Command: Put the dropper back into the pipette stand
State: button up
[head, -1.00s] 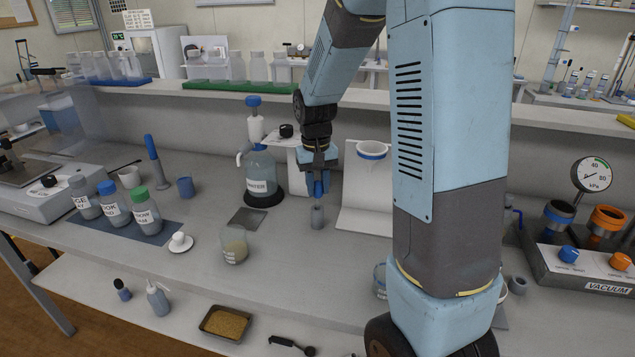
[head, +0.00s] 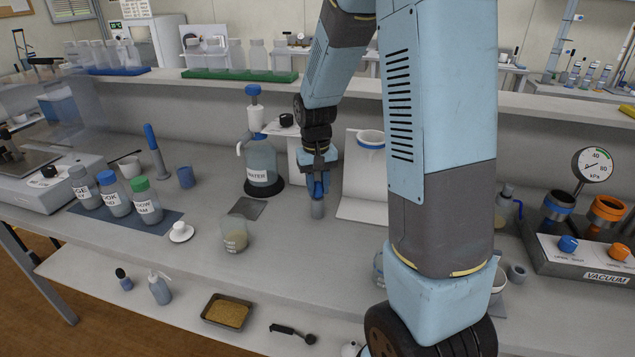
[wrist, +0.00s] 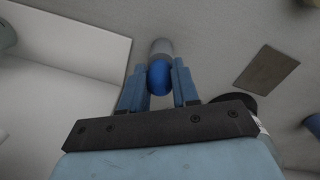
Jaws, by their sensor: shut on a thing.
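My gripper (head: 318,190) is shut on the dropper and points down over the bench. The dropper's rounded blue bulb (wrist: 159,77) sits between the two blue fingers in the wrist view. A small grey upright cylinder, which looks like the pipette stand (head: 317,209), is on the bench directly below the fingertips. Its pale grey body also shows beyond the bulb in the wrist view (wrist: 161,47). The dropper's lower part is hidden, so I cannot tell how deep it is in the stand.
The water bottle (head: 261,163) stands left of my gripper, with a dark flat plate (head: 248,209) nearer the front. A beaker (head: 235,233) is to the front left. A white angled panel (head: 362,195) stands close on the right. Bench between beaker and stand is clear.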

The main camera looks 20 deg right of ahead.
jog(key=shift+f, duration=0.2)
jog(key=o, duration=0.7)
jog(key=shift+r, duration=0.1)
notch_tip(320, 180, up, 13)
jog(key=s+r+t, duration=0.2)
jog(key=s+r, duration=0.1)
jog(key=s, duration=0.4)
jog(key=s+r+t, duration=0.2)
jog(key=s+r, duration=0.1)
jog(key=s, duration=0.5)
jog(key=s+r+n+t, duration=0.1)
jog(key=s+r+t, duration=0.1)
jog(key=s, duration=0.5)
jog(key=shift+s+a+r, duration=0.1)
jog(key=shift+s+r, duration=0.15)
jog(key=shift+r, duration=0.2)
